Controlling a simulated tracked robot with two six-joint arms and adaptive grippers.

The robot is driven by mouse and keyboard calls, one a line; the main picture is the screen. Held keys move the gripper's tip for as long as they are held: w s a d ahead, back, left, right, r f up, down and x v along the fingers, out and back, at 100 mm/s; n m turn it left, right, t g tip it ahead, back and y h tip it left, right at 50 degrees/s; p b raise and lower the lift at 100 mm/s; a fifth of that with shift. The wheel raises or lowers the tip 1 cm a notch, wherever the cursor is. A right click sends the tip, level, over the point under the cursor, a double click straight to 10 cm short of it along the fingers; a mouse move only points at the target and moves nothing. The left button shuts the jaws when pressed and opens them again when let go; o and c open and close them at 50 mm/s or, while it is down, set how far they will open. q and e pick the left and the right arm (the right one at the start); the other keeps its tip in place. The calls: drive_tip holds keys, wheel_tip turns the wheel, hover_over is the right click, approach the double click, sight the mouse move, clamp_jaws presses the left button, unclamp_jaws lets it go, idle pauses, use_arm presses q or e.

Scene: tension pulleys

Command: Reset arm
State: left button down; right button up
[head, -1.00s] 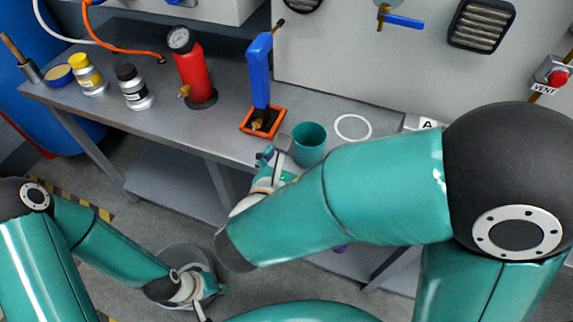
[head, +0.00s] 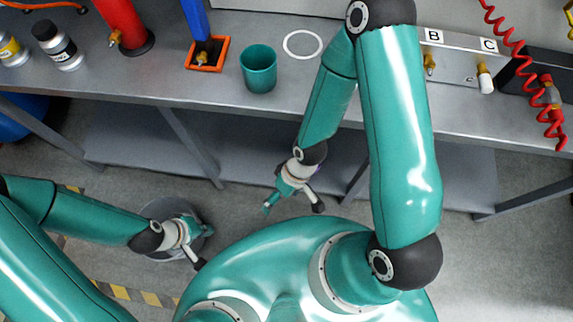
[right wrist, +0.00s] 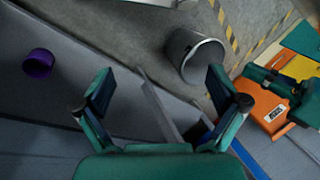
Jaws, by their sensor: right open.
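My right gripper (head: 290,200) hangs in front of the bench in the head view, below the level of its top. In the right wrist view its two fingers (right wrist: 160,95) are spread apart with nothing between them. My left gripper (head: 198,240) is low at the left, in front of a grey round bin. Its fingers are too small to tell whether they are open or shut. A teal cup (head: 258,70) stands upright on the bench, apart from both grippers.
The steel bench (head: 330,100) carries an orange square tray (head: 207,55), a white ring mark (head: 303,44), bottles (head: 57,47) and a red cylinder (head: 122,22). A coiled red hose (head: 520,60) hangs at the right. The right wrist view shows a purple cup (right wrist: 38,63) and a grey bin (right wrist: 194,53).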

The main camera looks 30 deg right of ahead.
drive_tip(key=f+m, duration=0.1)
drive_tip(key=w+d+m+t, duration=0.1)
drive_tip(key=m, duration=0.1)
drive_tip(key=d+f+m, duration=0.1)
drive_tip(key=m, duration=0.1)
drive_tip(key=shift+w+d+f+t, duration=0.25)
drive_tip(key=shift+w+f+t, duration=0.05)
drive_tip(key=shift+w+f, duration=0.05)
wheel_tip(320, 180, up, 8)
drive_tip(key=p, duration=0.7)
drive_tip(key=shift+f, duration=0.25)
drive_tip(key=shift+s, duration=0.1)
